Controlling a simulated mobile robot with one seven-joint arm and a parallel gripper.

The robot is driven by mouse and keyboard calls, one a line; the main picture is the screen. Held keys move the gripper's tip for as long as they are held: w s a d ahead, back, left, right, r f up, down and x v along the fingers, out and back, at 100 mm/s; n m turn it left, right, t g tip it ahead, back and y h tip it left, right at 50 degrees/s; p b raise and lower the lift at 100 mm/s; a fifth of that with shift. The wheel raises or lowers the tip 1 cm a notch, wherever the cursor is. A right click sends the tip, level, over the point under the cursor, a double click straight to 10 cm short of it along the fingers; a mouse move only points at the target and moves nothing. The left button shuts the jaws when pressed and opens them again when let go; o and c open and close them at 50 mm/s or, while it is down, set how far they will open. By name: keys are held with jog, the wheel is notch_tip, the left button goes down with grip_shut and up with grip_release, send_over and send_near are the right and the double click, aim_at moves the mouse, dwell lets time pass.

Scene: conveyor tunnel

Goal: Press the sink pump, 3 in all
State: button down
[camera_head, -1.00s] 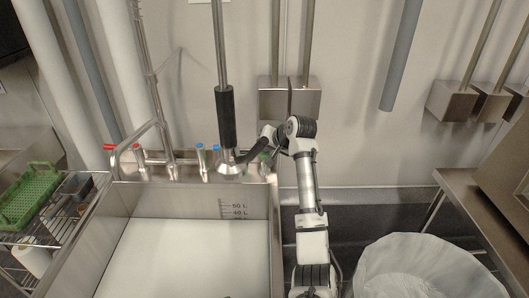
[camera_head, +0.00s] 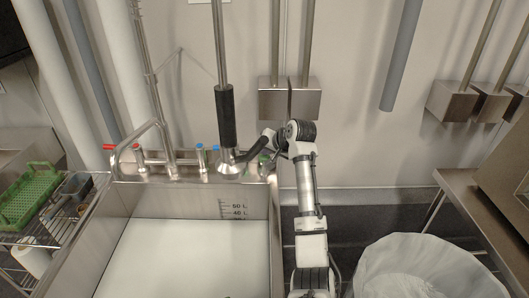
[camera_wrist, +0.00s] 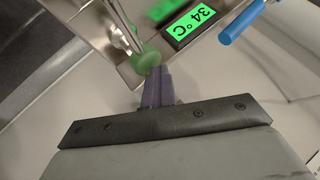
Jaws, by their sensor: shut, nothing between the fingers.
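A green round knob (camera_wrist: 146,60) on a thin metal stem shows in the wrist view, right at my fingertips; it seems to be the pump's top. My gripper (camera_wrist: 157,78) is shut and empty, with its fingertips against or very close to the knob; I cannot tell whether they touch. In the head view my gripper (camera_head: 246,157) reaches left over the sink's (camera_head: 277,215) back right corner, beside the hanging sprayer (camera_head: 226,120). A small green part (camera_head: 265,158) shows there, mostly hidden by my arm.
A lit green display (camera_wrist: 194,20) reading 34°C and a blue handle (camera_wrist: 241,22) lie close by in the wrist view. Red and blue taps (camera_head: 200,157) line the sink's back edge. A lined bin (camera_head: 420,265) stands at the right, a rack with a green crate (camera_head: 30,195) at the left.

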aim_at(266, 157)
jog(key=shift+a+f, duration=0.1)
jog(key=shift+f, duration=0.1)
jog(key=shift+r+p, duration=1.25)
jog(key=shift+r, duration=0.3)
notch_tip(266, 157, up, 5)
jog(key=p, duration=0.4)
dwell(1.9)
notch_tip(266, 157, up, 4)
jog(key=shift+f+p, duration=0.1)
jog(key=shift+p, duration=0.7)
